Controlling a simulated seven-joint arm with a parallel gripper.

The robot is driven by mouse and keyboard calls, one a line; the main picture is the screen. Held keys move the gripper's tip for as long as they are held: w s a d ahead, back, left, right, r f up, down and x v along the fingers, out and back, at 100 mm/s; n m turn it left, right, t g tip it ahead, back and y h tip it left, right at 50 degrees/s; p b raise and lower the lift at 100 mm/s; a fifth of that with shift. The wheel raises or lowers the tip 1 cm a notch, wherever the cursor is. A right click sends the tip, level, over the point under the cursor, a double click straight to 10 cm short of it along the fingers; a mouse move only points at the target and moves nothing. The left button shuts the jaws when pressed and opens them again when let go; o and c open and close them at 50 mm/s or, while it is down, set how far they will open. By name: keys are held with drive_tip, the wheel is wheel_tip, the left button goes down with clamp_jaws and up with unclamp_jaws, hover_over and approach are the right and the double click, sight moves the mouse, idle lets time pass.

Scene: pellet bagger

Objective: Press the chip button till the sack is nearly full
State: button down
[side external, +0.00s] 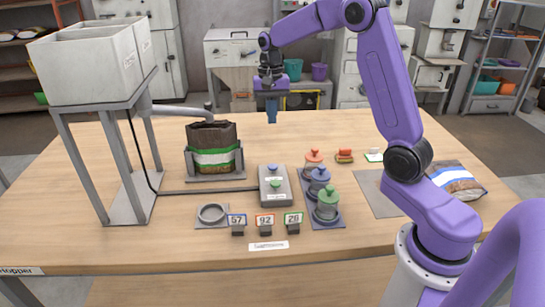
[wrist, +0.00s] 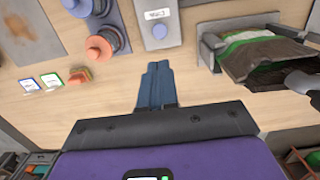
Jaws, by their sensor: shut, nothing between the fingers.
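The sack (side external: 211,148), brown with a white and green band, stands upright and open in a grey holder (side external: 240,165). It also shows in the wrist view (wrist: 262,50); its fill level is hard to tell. A grey button box (side external: 264,198) right of the sack has a blue button (side external: 272,169) and a green button (side external: 275,184). In the wrist view the box (wrist: 150,12) shows one blue button (wrist: 160,31); its label is too blurred to read. My gripper (side external: 271,120) is shut and empty, raised behind the box and sack. Its fingertips also show in the wrist view (wrist: 158,66), apart from the box.
A white hopper (side external: 90,65) on a grey stand has a spout (side external: 209,112) above the sack. Lidded jars (side external: 326,203) stand right of the box. Number cards (side external: 265,220) and a ring (side external: 212,214) are in front. A filled bag (side external: 456,182) lies at right.

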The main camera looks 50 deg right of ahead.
sight(273, 165)
drive_tip(key=f, duration=1.4)
drive_tip(key=shift+s+a, duration=0.3)
drive_tip(key=shift+s, duration=0.1)
drive_tip(key=shift+f, duration=0.1)
drive_tip(key=shift+f, duration=0.7)
drive_tip(key=shift+s+f, duration=0.2)
idle(5.2)
